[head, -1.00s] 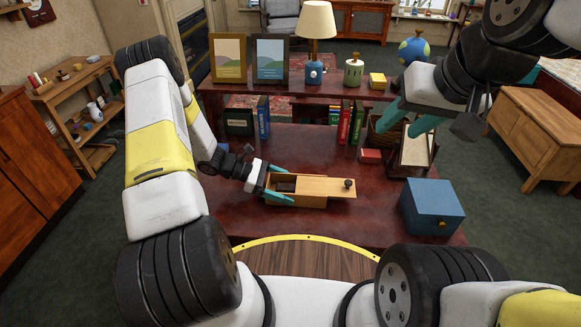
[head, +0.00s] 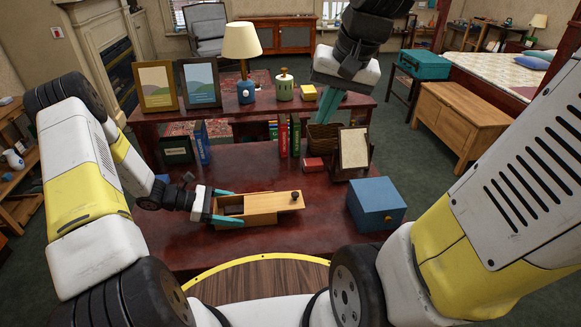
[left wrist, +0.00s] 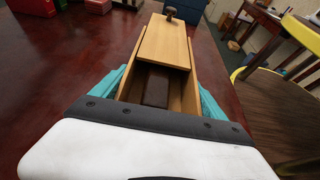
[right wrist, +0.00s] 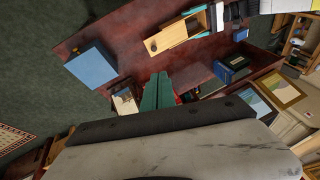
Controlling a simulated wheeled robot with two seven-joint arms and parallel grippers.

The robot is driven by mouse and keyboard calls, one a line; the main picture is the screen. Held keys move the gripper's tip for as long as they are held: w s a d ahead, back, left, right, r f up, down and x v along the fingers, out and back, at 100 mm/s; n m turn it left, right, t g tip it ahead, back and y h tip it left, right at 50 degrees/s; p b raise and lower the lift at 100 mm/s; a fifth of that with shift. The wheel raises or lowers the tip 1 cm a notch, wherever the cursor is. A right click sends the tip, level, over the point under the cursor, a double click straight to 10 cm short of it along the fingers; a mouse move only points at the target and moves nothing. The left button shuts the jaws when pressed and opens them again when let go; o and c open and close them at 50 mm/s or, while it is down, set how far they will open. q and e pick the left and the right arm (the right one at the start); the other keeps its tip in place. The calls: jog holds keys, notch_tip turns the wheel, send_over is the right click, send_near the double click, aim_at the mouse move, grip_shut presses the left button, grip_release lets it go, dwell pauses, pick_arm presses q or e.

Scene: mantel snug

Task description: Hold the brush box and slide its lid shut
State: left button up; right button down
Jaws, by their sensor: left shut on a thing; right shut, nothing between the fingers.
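The light wooden brush box (head: 262,218) sits on the dark red table near its front. Its sliding lid (head: 272,202), with a dark knob (head: 293,196) at the right end, leaves the left end open. In the left wrist view the lid (left wrist: 160,45) covers the far part, and a dark brown block-like thing (left wrist: 156,86) lies in the open near part. My left gripper (head: 224,205) is shut on the box's left end, one finger along each side. My right gripper (head: 328,106) is shut and empty, raised near the back of the table, away from the box; its fingers (right wrist: 158,92) touch each other.
A blue box (head: 376,205) stands right of the brush box. A framed stand (head: 354,148), a small red box (head: 313,164), a wicker basket (head: 322,138) and several books (head: 289,138) stand at the back. The table between books and brush box is mostly clear.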

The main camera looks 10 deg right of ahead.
jog(key=w+d+f+m+g, duration=0.3)
jog(key=w+f+m+g, duration=0.35)
jog(key=w+f, duration=1.25)
jog(key=shift+t, duration=0.25)
jog(key=s+a+f, duration=0.1)
jog(key=s+f, duration=0.1)
jog(key=f, duration=0.1)
jog(key=s+a+f, duration=0.1)
jog(key=a+f, duration=0.1)
jog(key=f, duration=0.2)
jog(key=s+a+f, duration=0.1)
jog(key=s+f, duration=0.1)
jog(key=f, duration=0.2)
jog(key=shift+s+a+f, duration=0.2)
jog(key=shift+s+a, duration=0.1)
jog(key=shift+a, duration=0.05)
